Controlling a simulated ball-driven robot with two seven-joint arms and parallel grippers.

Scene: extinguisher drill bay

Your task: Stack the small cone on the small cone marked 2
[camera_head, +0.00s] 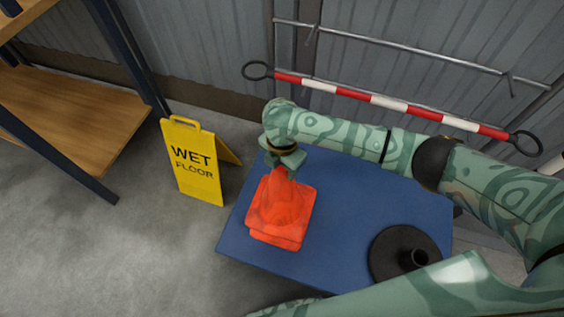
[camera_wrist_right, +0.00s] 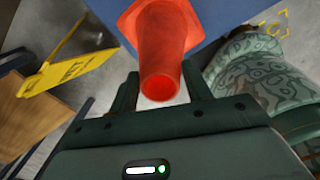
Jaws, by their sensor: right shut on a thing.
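An orange small cone (camera_head: 284,205) stands upright on the blue table. My right gripper (camera_head: 285,168) is shut on its upper part from above. In the right wrist view, the cone's open top (camera_wrist_right: 160,86) sits between the two fingers of my right gripper (camera_wrist_right: 161,88). A second square orange base edge (camera_head: 272,240) shows just under the held cone's base, so two cones appear nested, slightly out of line. The lower cone is mostly hidden, and I see no number 2. My left gripper is not in view.
The blue table (camera_head: 340,215) has free room right of the cones. A black round base with a short tube (camera_head: 385,258) stands at its front right. A yellow wet floor sign (camera_head: 193,165), a wooden shelf (camera_head: 75,125) and a red-white bar (camera_head: 390,103) surround it.

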